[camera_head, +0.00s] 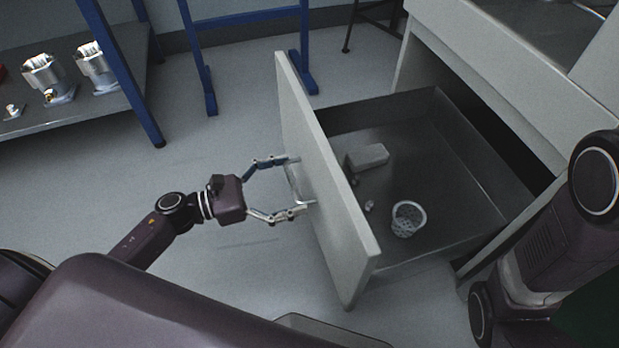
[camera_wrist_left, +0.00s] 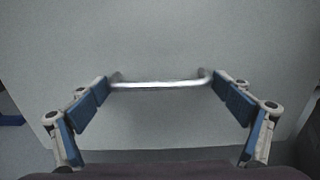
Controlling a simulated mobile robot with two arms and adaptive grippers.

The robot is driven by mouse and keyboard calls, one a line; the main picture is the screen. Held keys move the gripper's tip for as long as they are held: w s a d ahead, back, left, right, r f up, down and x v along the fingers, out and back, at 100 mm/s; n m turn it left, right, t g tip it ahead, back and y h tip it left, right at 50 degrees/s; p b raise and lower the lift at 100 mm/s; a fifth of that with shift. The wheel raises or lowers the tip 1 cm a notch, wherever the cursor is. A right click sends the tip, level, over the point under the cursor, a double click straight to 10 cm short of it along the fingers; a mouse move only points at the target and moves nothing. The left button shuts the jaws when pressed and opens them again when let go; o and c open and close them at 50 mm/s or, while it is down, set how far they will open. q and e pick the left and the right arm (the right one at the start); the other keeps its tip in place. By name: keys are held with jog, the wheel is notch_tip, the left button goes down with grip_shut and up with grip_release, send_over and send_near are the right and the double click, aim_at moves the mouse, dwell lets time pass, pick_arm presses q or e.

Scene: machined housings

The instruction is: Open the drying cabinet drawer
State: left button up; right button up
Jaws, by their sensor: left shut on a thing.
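The drawer (camera_head: 330,212) of the pale cabinet (camera_head: 440,28) stands well out from its opening, its inside showing. Its front panel also fills the left wrist view (camera_wrist_left: 160,40). My left gripper (camera_head: 305,182) is at the front panel, its two fingers at either end of the metal bar handle (camera_wrist_left: 160,85), shut on it. In the left wrist view the blue finger pads (camera_wrist_left: 160,92) meet the handle's two ends. My right gripper is not in view; only part of my right arm shows at the right edge.
Inside the drawer lie a grey block (camera_head: 367,156), a small round basket (camera_head: 408,218) and a tiny part (camera_head: 369,206). A blue-legged bench with machined housings (camera_head: 47,78) stands at upper left. The floor (camera_head: 215,160) left of the drawer is clear.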

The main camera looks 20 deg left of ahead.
pick_arm(q)
jog(key=shift+v, duration=1.05)
jog(key=shift+s+d, duration=0.1)
jog(key=shift+s, duration=0.05)
jog(key=o, duration=1.4)
jog(key=v, duration=1.2)
